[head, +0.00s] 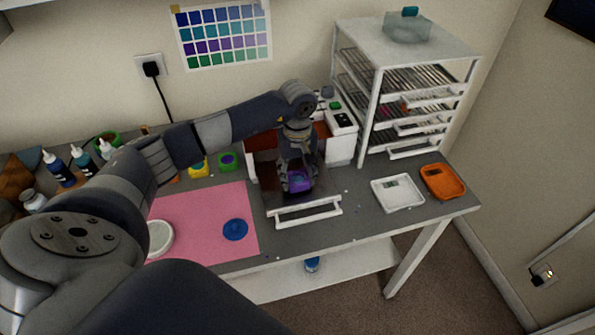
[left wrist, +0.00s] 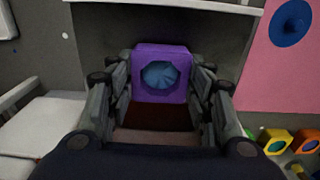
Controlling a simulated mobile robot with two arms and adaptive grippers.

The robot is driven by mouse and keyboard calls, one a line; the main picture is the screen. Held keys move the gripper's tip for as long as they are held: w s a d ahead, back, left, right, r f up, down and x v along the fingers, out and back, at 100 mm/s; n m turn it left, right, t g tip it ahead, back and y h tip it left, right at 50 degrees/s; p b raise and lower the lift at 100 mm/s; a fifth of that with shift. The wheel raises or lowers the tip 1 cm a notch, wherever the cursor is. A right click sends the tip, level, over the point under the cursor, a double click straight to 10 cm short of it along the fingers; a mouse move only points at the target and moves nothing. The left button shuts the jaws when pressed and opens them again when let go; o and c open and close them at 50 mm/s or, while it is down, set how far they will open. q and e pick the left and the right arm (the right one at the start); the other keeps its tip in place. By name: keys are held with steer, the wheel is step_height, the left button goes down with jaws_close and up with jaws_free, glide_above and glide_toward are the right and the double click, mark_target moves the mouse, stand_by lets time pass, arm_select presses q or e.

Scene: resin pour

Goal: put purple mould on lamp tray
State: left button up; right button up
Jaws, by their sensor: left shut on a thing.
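The purple mould (head: 299,181), a small block with a round well of blue content, is between the fingers of my left gripper (head: 296,184). In the left wrist view the purple mould (left wrist: 178,55) is upright, with the finger pads of my left gripper (left wrist: 160,90) on both its sides. The lamp tray (head: 272,196) is a dark pulled-out tray with a white front handle. It also shows in the left wrist view (left wrist: 105,35) around the mould. The mould is over the tray; I cannot tell whether it touches it. My right gripper is not in view.
The white lamp box (head: 342,143) stands behind the tray. A pink mat (head: 190,225) with a blue disc (head: 235,230) lies left.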

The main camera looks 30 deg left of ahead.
arm_select(q)
steer(key=shift+f, duration=0.35)
steer(key=shift+f, duration=0.1)
steer(key=o, duration=1.1)
steer(key=shift+c, duration=0.2)
